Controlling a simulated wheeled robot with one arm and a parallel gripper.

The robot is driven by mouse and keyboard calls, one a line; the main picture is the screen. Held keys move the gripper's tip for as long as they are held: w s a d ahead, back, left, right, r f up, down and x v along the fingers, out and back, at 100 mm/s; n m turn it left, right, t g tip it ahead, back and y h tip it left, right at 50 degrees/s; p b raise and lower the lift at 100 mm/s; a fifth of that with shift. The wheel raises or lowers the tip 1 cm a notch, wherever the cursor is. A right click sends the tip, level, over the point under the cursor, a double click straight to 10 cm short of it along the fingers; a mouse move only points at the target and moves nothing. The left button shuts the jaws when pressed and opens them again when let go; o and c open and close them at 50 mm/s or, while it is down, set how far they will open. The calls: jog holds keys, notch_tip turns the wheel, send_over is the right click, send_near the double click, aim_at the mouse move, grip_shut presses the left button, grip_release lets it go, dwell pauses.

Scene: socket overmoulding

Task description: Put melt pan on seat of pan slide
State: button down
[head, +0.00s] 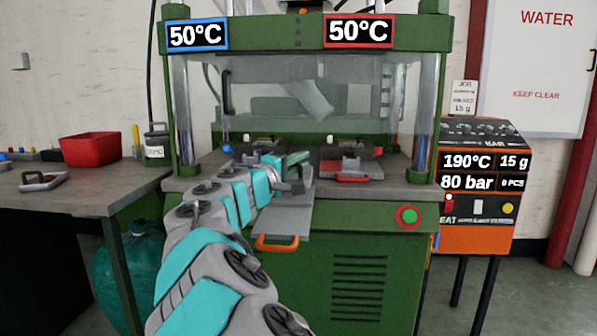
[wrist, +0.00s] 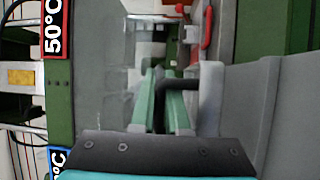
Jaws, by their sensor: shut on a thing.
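My gripper (head: 297,160) reaches in at the front of the green press. In the wrist view its two green fingers (wrist: 163,100) are closed around a dark bar-like handle (wrist: 181,85). The handle joins a grey body (wrist: 210,100), which appears to be the melt pan; the fingers hide part of it. In the head view the pan's grey side (head: 293,187) shows just below the gripper, over the pan slide. The pan slide (head: 285,222) is a grey plate sticking out from the press front, with an orange handle (head: 277,243). I cannot tell whether the pan touches its seat.
A red-marked mould (head: 352,167) sits on the press bed to the right; a blue-marked one is partly behind my arm. An orange control unit (head: 478,190) stands right.

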jog(key=shift+w+a, duration=0.1)
jog(key=shift+w, duration=0.2)
jog(key=f, duration=0.2)
jog(key=f+b, duration=0.1)
jog(key=shift+w+f, duration=0.35)
jog(key=shift+f, duration=0.1)
jog(key=shift+s, duration=0.1)
jog(key=c, duration=0.9)
grip_release()
